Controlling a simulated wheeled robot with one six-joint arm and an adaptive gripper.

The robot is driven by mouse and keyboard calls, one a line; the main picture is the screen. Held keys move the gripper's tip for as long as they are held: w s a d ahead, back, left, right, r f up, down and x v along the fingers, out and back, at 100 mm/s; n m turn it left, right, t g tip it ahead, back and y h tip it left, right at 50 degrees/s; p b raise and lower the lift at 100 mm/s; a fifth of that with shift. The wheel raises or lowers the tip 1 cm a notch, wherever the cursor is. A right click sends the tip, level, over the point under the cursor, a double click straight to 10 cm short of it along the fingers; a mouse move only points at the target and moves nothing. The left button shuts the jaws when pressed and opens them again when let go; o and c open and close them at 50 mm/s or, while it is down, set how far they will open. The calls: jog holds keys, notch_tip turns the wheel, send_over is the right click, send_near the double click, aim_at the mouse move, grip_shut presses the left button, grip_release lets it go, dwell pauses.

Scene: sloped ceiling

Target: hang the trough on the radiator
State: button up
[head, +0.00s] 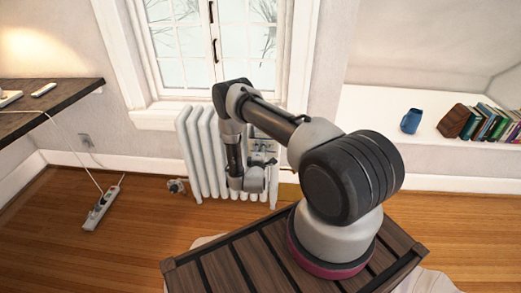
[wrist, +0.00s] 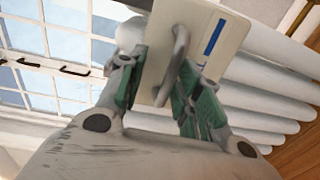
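The trough (wrist: 205,55) is a cream box with a blue upright strip and a grey loop handle (wrist: 178,55). It is in front of the white radiator (head: 203,150), close to its ribs. In the head view the trough (head: 266,146) is small and partly hidden by my arm. My gripper (wrist: 162,65) has green-padded fingers on either side of the handle. A gap shows between the left finger and the handle; the right fingertip is close to or touching it. Whether the trough hangs on the radiator I cannot tell.
A window (head: 212,45) is above the radiator. A dark shelf (head: 50,104) is at left, with a power strip (head: 101,205) and its cable on the floor below. A white ledge at right holds a blue mug (head: 411,121), a wooden block (head: 453,121) and several books (head: 490,124).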

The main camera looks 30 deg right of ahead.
jog(key=shift+s, duration=0.1)
jog(key=f+v, duration=0.1)
jog(key=v, duration=1.1)
jog(key=shift+r, duration=0.45)
